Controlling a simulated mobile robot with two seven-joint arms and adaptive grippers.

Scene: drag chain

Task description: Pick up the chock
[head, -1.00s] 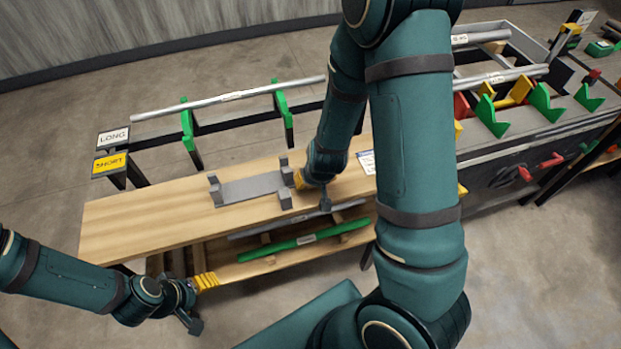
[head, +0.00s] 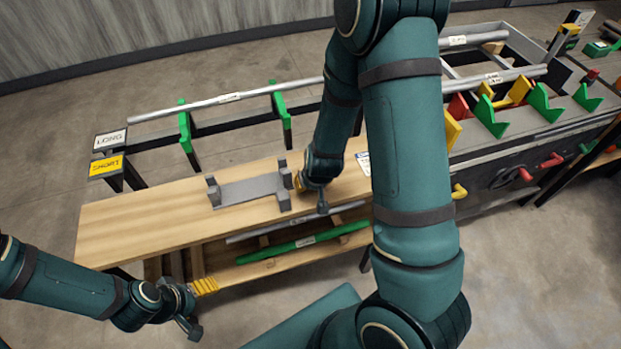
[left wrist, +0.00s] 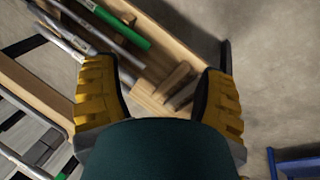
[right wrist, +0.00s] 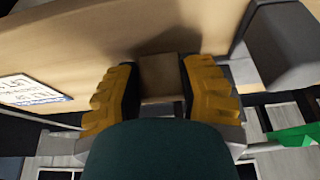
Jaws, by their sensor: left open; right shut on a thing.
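The chock (right wrist: 160,76) is a small brown block between the two yellow fingers of my right gripper in the right wrist view. My right gripper (head: 299,182) is shut on it, at the right end of the grey cradle (head: 252,189) on the wooden bench. In the head view I cannot make out the chock, and I cannot tell whether it touches the bench top. My left gripper (head: 206,285) is open and empty in front of the bench's left part; its spread fingers also show in the left wrist view (left wrist: 160,92).
The wooden bench top (head: 130,228) is clear left of the cradle. A green bar (head: 290,246) and a grey bar lie on the shelf below. Behind, a long pipe (head: 230,98) rests on green supports. A machine with colored brackets (head: 490,112) stands right.

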